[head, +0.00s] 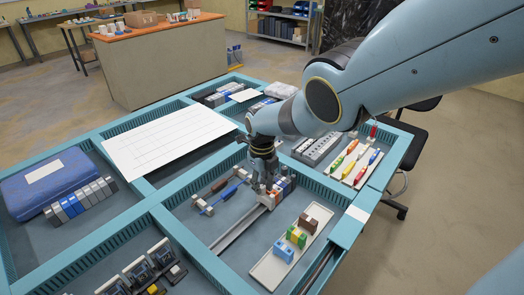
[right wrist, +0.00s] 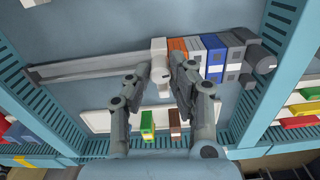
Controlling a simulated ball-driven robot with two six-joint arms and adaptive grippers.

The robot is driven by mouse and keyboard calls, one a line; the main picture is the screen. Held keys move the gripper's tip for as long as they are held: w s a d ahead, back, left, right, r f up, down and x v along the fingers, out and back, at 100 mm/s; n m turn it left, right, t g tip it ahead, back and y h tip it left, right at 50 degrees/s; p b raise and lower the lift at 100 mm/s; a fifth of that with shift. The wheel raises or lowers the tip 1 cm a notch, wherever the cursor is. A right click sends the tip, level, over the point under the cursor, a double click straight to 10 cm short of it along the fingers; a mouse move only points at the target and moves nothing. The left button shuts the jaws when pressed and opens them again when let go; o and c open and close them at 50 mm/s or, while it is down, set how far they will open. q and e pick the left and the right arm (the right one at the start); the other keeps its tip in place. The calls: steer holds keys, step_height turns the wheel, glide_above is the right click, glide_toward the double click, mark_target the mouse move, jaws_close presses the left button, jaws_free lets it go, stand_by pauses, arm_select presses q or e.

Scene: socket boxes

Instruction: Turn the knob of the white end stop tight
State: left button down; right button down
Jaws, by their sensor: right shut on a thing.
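The white end stop (right wrist: 158,46) sits on the grey metal rail (right wrist: 92,72), at the left end of a row of blocks in the right wrist view. Its round light knob (right wrist: 160,72) faces my right gripper (right wrist: 162,76). The fingertips are shut on the knob from both sides and partly hide it. In the head view my right gripper (head: 265,186) points down over the rail (head: 238,228) and covers much of the end stop. My left gripper is in neither view.
Orange (right wrist: 178,48), grey, blue (right wrist: 215,58) and dark blocks stand in a row on the rail beside the end stop. A pale tray (head: 265,270) with blue, green-yellow and brown blocks lies nearby. Blue-green slotted compartment walls (head: 178,232) surround the rail.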

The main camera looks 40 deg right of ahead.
steer(key=shift+w+r+m, duration=0.1)
steer(key=shift+m, duration=0.6)
steer(key=c, duration=1.2)
jaws_free()
steer(key=shift+o, duration=0.2)
